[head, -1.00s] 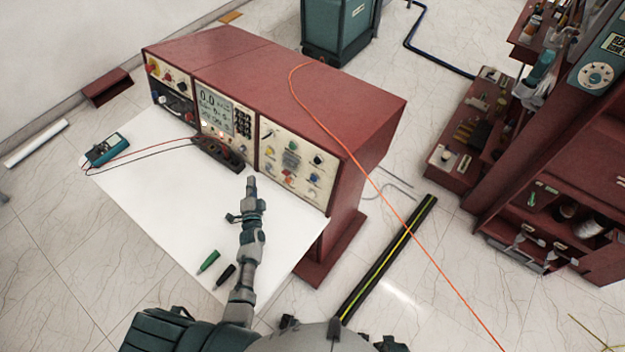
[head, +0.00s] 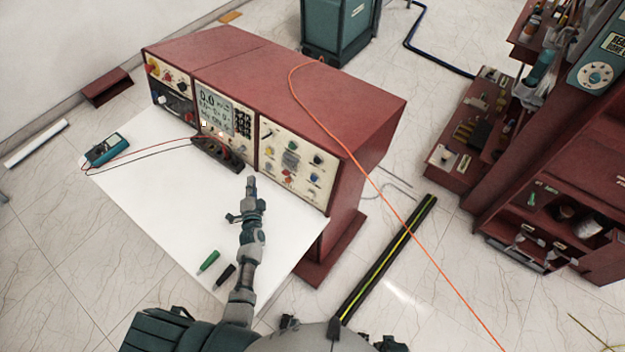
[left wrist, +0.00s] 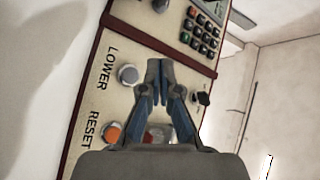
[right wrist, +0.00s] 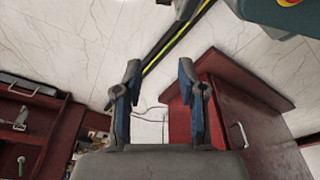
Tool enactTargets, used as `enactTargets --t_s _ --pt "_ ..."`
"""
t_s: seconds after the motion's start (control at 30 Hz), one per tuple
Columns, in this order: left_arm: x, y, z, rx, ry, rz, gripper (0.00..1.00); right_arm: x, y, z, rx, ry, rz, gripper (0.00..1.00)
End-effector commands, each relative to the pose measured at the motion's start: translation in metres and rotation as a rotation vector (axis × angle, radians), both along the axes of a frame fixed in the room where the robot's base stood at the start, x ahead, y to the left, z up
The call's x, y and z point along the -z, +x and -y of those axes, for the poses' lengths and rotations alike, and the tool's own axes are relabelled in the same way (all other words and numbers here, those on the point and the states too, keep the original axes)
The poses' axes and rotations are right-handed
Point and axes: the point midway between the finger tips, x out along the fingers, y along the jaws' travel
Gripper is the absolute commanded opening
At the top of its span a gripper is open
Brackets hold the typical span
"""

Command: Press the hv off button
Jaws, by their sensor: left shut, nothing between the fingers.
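The red control console (head: 345,85) stands on a white tabletop, with its cream right-hand panel (head: 300,150) facing my left arm. My left gripper (head: 251,182) is in front of this panel, shut and empty. In the left wrist view its closed fingertips (left wrist: 160,66) are over the panel, beside a grey round button (left wrist: 128,75) near the LOWER label. An orange button (left wrist: 111,132) is near the RESET label. A reddish button (left wrist: 158,133) is partly hidden behind the fingers. No HV off label is readable. My right gripper (right wrist: 160,75) is open and empty.
A black knob (left wrist: 204,98) and a keypad (left wrist: 201,30) are near the left fingers. A multimeter (head: 106,149) with leads lies on the tabletop, with green (head: 208,261) and black (head: 225,274) probes nearer me. An orange cable (head: 400,222) crosses the right side.

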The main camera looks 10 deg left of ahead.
Motion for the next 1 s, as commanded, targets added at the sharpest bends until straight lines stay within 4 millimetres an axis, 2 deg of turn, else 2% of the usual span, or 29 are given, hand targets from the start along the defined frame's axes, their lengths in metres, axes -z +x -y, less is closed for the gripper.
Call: enactTargets --t_s 0.4,0.53,0.67,0.8,1.0 --pt "0.0 0.0 0.0 0.001 -0.001 0.001 0.0 0.0 0.0 0.0 0.0 0.0 0.0 0.4" --pt "-0.004 -0.003 0.009 0.02 -0.041 0.038 0.0 0.008 -0.004 0.001 -0.001 0.0 -0.004 0.4" --pt "-0.017 -0.014 0.038 0.087 -0.173 0.149 0.0 0.028 -0.016 0.002 -0.002 -0.001 -0.016 0.4" --pt "-0.037 -0.032 0.08 0.199 -0.386 0.293 0.0 0.054 -0.033 0.005 -0.005 -0.004 -0.03 0.4" --pt "-0.062 -0.062 0.133 0.361 -0.687 0.448 0.0 0.082 -0.055 0.008 -0.008 -0.005 -0.045 0.4"
